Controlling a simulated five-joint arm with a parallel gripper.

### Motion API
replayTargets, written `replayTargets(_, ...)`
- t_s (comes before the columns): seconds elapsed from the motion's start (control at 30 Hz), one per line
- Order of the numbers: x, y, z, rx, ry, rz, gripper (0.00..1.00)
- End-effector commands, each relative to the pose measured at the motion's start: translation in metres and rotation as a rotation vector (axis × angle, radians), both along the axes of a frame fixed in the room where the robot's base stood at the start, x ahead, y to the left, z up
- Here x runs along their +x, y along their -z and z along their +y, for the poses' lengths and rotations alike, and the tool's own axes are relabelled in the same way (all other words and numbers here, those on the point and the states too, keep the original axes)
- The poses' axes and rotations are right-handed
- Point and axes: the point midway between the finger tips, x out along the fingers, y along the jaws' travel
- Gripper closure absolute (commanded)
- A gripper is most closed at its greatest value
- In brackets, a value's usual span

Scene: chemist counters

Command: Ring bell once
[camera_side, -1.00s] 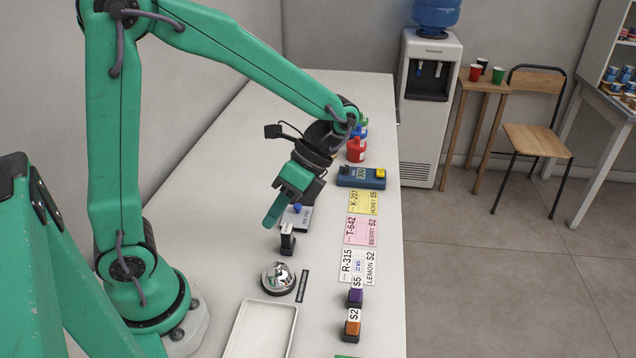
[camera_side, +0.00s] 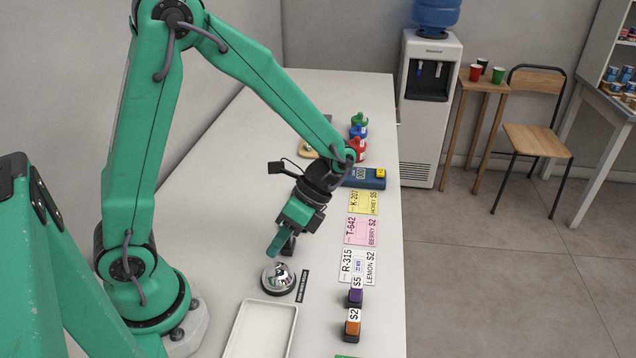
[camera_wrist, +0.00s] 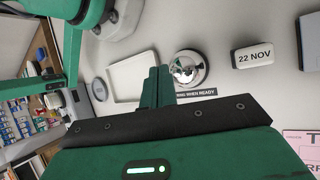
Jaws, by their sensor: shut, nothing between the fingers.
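The bell (camera_side: 278,278) is a shiny silver dome on a round base, standing on the white counter behind the white tray. My gripper (camera_side: 272,252) is shut and empty, its green fingers pointing down just above and behind the bell in the side view. The fingertips appear apart from the dome. In the wrist view the bell (camera_wrist: 188,68) lies just right of my shut fingers (camera_wrist: 157,70). A dark "ring when ready" label (camera_side: 302,286) lies beside the bell.
A white tray (camera_side: 236,341) lies in front of the bell. A date stamp (camera_wrist: 252,57) stands close by. Coloured bottles (camera_side: 359,122) stand farther back.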

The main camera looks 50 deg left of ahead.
Motion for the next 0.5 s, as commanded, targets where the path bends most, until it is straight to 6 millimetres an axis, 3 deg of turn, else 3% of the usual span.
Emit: replayTargets(0.5, -0.0001, 0.0127, 0.0001, 0.0, 0.0, 0.0, 1.0)
